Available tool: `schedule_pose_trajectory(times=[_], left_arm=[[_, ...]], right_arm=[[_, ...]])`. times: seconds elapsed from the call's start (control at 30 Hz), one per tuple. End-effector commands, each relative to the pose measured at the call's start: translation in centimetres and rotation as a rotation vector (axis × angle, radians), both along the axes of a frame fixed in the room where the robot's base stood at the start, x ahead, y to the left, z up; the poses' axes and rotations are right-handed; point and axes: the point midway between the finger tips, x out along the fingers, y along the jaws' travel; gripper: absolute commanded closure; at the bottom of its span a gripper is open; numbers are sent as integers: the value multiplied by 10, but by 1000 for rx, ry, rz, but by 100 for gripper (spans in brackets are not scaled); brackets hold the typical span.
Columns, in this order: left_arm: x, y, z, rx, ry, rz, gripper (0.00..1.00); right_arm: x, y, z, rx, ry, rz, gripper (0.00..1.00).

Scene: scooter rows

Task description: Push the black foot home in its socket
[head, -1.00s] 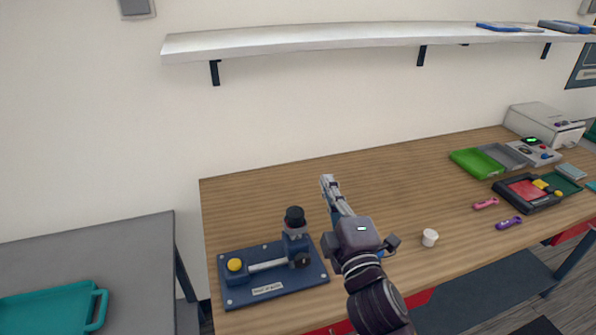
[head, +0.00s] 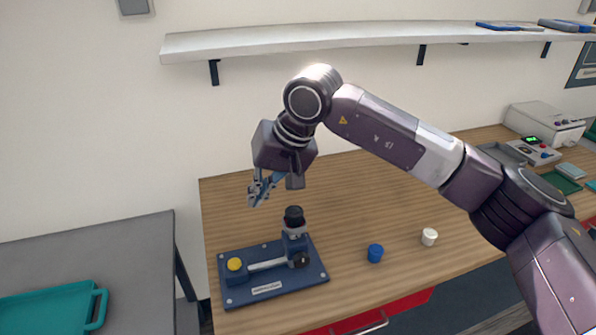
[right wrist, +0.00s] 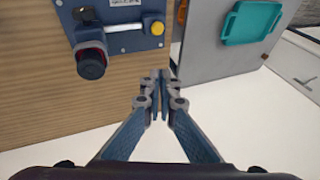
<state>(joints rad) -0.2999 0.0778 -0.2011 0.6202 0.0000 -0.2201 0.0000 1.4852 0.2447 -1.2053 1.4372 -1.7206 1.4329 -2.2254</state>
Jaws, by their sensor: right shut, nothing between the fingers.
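The black foot (head: 294,214) sits on top of the upright socket post (head: 295,242) of the blue fixture (head: 240,294). A reddish-pink band shows just under it. In the right wrist view the black foot (right wrist: 91,65) is at the upper left, with a red ring at its base. How deep it sits I cannot tell. My right gripper (head: 256,191) is above and behind the fixture, left of the foot and apart from it. Its fingers (right wrist: 160,85) are together and empty. My left gripper is not in view.
A yellow knob (head: 234,265) is on the fixture's left. A blue cap (head: 375,253) and a white cup (head: 429,237) stand to the right on the wooden table (head: 345,285). A white shelf (head: 300,42) runs along the wall above. A teal tray (head: 55,312) lies on the grey table at left.

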Motion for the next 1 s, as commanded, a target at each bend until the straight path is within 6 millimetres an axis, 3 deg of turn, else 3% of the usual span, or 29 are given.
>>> schedule_pose_trajectory(times=[0.03,0.1,0.27,0.47,0.8,1.0], left_arm=[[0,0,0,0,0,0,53],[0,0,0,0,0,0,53],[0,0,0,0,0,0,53],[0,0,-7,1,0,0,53],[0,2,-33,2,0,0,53],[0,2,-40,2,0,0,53]], right_arm=[[15,-23,8,-95,-55,4,100],[28,-49,16,-200,-100,10,100],[40,-80,27,-318,-143,13,100],[41,-83,18,-332,-145,14,100],[40,-82,-20,-328,-144,14,100],[40,-82,-32,-328,-146,15,100]])
